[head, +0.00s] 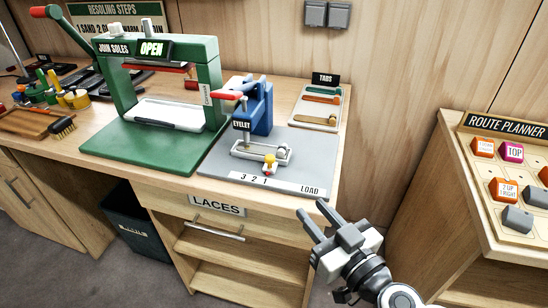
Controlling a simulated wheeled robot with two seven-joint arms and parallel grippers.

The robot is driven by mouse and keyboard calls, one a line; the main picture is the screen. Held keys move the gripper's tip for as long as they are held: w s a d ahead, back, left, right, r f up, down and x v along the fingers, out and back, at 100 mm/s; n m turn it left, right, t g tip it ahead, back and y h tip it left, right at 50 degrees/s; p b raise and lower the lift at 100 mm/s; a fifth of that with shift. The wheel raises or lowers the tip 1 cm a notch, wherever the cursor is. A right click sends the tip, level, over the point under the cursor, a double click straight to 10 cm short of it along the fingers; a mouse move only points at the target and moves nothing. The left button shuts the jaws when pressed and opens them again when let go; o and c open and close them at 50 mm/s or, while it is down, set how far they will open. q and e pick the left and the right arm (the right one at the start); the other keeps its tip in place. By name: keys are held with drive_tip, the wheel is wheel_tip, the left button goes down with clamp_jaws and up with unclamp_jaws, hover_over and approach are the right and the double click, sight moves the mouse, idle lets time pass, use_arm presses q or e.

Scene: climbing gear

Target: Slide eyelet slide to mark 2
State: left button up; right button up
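The eyelet press (262,108) is blue with a red handle and stands on a grey base plate (222,165) on the bench. Its eyelet slide (242,152) is a pale grey track piece below the press, with a small yellow and red knob (269,163) at the front. The knob sits roughly behind mark 1 on the white strip (288,186), which reads 3, 2, 1 and LOAD from left to right. My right gripper (315,212) is open and empty, in front of the bench edge, right of and nearer than the knob. My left gripper is out of view.
A green sole press (210,75) with an OPEN sign stands left of the eyelet press. A TABS tray (335,112) lies behind right. The LACES drawer (215,222) is below the bench front. A ROUTE PLANNER board (490,150) stands at right, across a gap.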

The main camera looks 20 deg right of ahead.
sight(272, 161)
drive_tip(key=x, duration=1)
drive_tip(key=p+x, duration=0.1)
drive_tip(key=x, duration=0.5)
drive_tip(key=shift+w+d, duration=0.1)
drive_tip(key=shift+d, duration=0.2)
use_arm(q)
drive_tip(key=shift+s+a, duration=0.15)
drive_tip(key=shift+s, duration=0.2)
